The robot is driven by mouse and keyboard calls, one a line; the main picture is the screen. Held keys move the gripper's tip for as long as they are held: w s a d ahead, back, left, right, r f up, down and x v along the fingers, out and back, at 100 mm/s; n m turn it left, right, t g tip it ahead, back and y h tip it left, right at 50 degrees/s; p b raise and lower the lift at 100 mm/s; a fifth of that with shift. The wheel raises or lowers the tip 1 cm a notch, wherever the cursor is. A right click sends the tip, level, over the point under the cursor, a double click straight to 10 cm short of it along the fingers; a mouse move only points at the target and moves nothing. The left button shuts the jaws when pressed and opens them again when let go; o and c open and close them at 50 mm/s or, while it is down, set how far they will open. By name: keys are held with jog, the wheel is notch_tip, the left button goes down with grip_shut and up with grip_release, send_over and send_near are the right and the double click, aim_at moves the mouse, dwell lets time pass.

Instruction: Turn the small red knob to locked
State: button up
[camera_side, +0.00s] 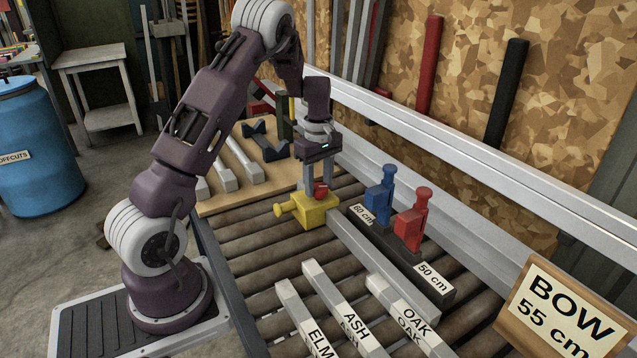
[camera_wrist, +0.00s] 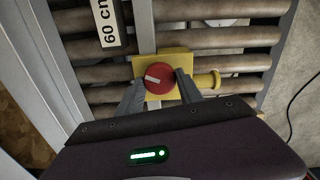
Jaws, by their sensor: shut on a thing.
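The small red knob (camera_side: 320,188) sits on top of a yellow block (camera_side: 316,213) on the grey rail. In the wrist view the knob (camera_wrist: 158,86) is round, with a white mark reaching from near its middle toward the picture's left edge. My gripper (camera_side: 319,184) points straight down over the block, its two fingers on either side of the knob and shut on it. The wrist view shows the fingers (camera_wrist: 159,88) at the knob's left and right. A yellow side plunger (camera_side: 281,209) sticks out of the block. I see no lock lettering.
A blue stop (camera_side: 379,200) and a red stop (camera_side: 411,226) stand on a dark bar (camera_side: 440,286) right of the block. A metal fence (camera_side: 470,165) runs behind.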

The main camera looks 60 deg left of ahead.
aim_at(319, 186)
jog(key=m, duration=0.6)
jog(key=shift+m, duration=0.3)
jog(key=m, duration=0.6)
jog(key=shift+m, duration=0.3)
jog(key=o, duration=1.4)
notch_tip(319, 186, up, 7)
jog(key=shift+r, duration=0.1)
